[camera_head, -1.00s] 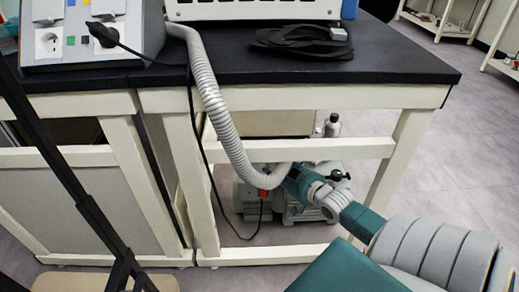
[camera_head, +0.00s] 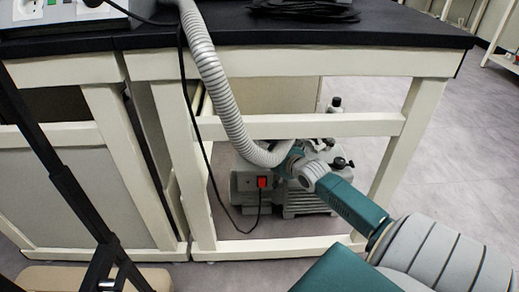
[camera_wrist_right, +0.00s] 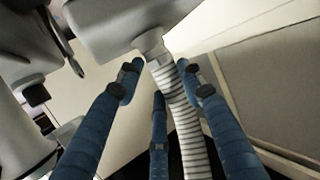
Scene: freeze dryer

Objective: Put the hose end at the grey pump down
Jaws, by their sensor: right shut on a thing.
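The ribbed grey hose (camera_head: 213,84) hangs down from the bench top and curves at its lower end towards the grey pump (camera_head: 246,183) under the bench. My right gripper (camera_head: 292,158) reaches in from the right and is shut on the hose end, just above the pump. In the right wrist view its blue fingers (camera_wrist_right: 160,88) surround the hose (camera_wrist_right: 184,120). The hose's pale end fitting (camera_wrist_right: 150,44) meets a grey body at the top there; I cannot tell whether it is seated or only touching. My left gripper is not in view.
The bench's cream rail (camera_head: 310,126) and legs (camera_head: 404,140) frame the pump closely. A thin black cable (camera_head: 207,165) runs down to the pump beside its red switch (camera_head: 262,182). A black cable bundle (camera_head: 305,10) lies on the bench top (camera_head: 380,33). Grey floor is clear at right.

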